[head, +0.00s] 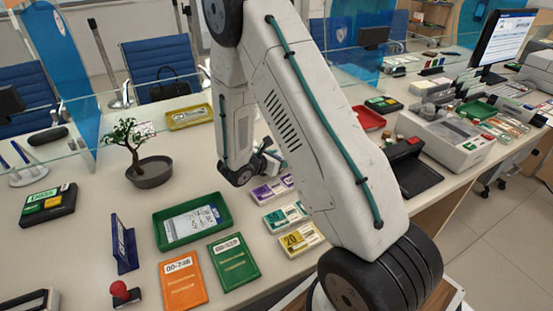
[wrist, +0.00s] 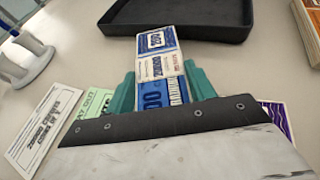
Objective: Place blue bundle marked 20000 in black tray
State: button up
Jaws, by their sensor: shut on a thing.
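My gripper (wrist: 161,86) is shut on a blue and white bundle (wrist: 156,40) in the wrist view, with its teal fingers on either side. The bundle points away from me; its printed number looks like 20000 but is blurred. A black tray (wrist: 125,24) with a low rim lies just beyond the bundle's far end. Its visible floor is empty. I cannot tell the bundle's height over the counter. In the head view my gripper (head: 264,164) is small and partly hidden by my arm, and the bundle cannot be made out clearly.
In the wrist view, a white stand (wrist: 25,58) and paper slips (wrist: 45,128) lie left. In the head view, purple (head: 272,190), teal (head: 285,216) and yellow (head: 300,239) bundles lie beside my arm. A green tray (head: 163,240) and bonsai (head: 150,172) stand left.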

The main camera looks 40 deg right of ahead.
jog(key=shift+w+a+f, duration=0.1)
jog(key=shift+f, duration=0.35)
jog(key=o, duration=1)
jog(key=shift+f, duration=0.15)
